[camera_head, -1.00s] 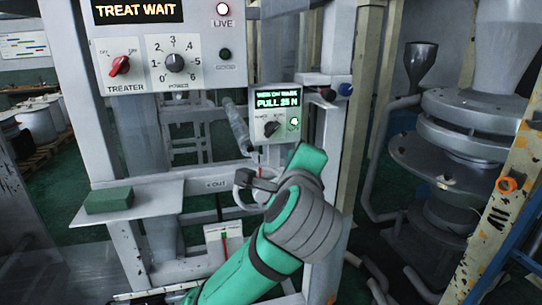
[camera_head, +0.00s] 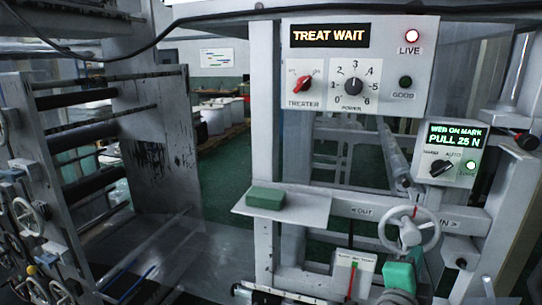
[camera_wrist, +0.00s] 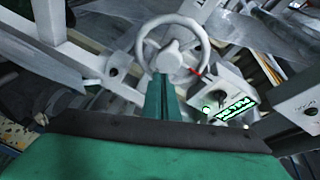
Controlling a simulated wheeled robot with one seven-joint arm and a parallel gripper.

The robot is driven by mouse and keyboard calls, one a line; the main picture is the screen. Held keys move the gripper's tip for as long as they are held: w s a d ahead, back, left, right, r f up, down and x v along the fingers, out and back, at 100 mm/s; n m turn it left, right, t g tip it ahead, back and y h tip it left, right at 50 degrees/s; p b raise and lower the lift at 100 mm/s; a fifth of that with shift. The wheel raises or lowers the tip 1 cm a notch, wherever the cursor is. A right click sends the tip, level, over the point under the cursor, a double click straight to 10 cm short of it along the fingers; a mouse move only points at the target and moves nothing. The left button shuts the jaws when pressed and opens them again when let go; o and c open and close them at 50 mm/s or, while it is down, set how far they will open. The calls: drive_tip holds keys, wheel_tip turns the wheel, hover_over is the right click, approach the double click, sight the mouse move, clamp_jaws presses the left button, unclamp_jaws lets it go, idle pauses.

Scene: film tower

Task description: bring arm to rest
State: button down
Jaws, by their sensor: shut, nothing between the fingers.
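My gripper (camera_wrist: 160,88) shows in the wrist view as green fingers held together, shut and empty. It points toward a grey handwheel (camera_wrist: 172,48), which appears just beyond the fingertips; I cannot tell the exact gap. In the head view my green arm (camera_head: 399,278) is at the lower right, below the same handwheel (camera_head: 409,232). The fingers cannot be made out there.
A treater panel (camera_head: 352,65) reads "TREAT WAIT", its red LIVE lamp lit. A web panel (camera_head: 452,152) reads "PULL 25 N". A green block (camera_head: 265,197) lies on a shelf (camera_head: 300,207). A roller frame (camera_head: 85,180) with handwheels stands left. Green floor shows between.

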drive_tip(key=s+a+f+n+t+y, duration=0.1)
drive_tip(key=a+f+n, duration=0.35)
drive_tip(key=f, duration=0.35)
drive_tip(key=s+a+f+n+t+y, duration=0.1)
drive_tip(key=a+f+n+y, duration=0.1)
drive_tip(key=a+f+n, duration=0.45)
drive_tip(key=s+a+f+n+y, duration=0.25)
drive_tip(key=s+a+f, duration=0.25)
drive_tip(key=s+f, duration=0.25)
drive_tip(key=s+a+f+n+y, duration=0.2)
drive_tip(key=s+a+f+n, duration=0.3)
drive_tip(key=f, duration=0.4)
drive_tip(key=s+a+f+n+y, duration=0.1)
drive_tip(key=s+a, duration=0.4)
drive_tip(key=s, duration=0.6)
drive_tip(key=s+a+f+n+y, duration=0.2)
drive_tip(key=s+a, duration=0.3)
drive_tip(key=s, duration=0.6)
drive_tip(key=shift+a, duration=0.2)
drive_tip(key=shift+y, duration=0.25)
